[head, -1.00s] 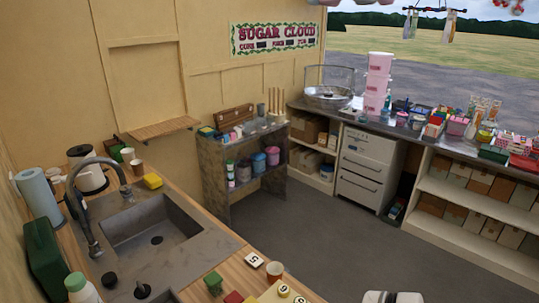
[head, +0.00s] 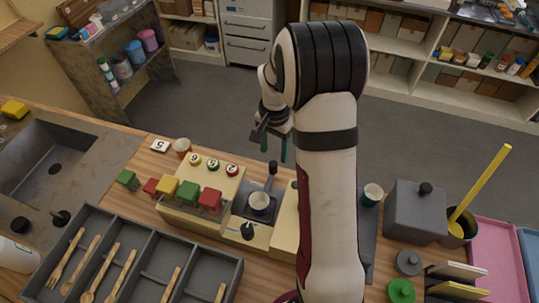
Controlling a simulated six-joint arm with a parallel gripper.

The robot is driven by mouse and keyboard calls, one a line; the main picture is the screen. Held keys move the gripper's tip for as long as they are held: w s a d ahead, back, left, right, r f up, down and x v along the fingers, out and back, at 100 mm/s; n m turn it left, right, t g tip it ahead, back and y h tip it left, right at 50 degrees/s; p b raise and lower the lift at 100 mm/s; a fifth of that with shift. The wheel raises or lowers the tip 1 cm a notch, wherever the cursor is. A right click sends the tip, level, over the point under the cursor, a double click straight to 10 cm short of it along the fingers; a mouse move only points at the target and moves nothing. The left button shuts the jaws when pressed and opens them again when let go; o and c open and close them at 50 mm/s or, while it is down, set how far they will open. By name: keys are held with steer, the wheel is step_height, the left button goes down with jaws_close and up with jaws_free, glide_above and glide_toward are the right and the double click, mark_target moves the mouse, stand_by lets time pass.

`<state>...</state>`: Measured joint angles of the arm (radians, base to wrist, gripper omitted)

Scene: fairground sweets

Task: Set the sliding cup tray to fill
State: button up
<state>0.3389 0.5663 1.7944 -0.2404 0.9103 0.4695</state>
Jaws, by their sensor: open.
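A cream dispenser (head: 178,218) stands on the wooden counter, with coloured blocks along its front and round numbered discs on top. At its right end a dark tray (head: 246,213) carries a white cup (head: 259,203). A black knob (head: 247,231) is in front of the cup and a dark upright lever (head: 271,170) behind it. I cannot tell which setting the tray is at. My gripper (head: 275,147) is open and empty, its teal fingers apart, beyond the lever near the counter's far edge. My arm hides part of the dispenser's right side.
A grey cutlery tray (head: 143,262) with wooden utensils lies in front left. A sink (head: 45,160) is at the left. Right of my arm are a green cup (head: 372,194), a grey lidded box (head: 415,212) and a pink tray (head: 497,260). A white cup (head: 182,146) stands behind the dispenser.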

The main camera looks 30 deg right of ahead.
mark_target(273, 163)
step_height(273, 163, down, 7)
steer(key=shift+r, duration=0.1)
jaws_close()
stand_by(0.3)
steer(key=shift+a, duration=0.1)
stand_by(1.1)
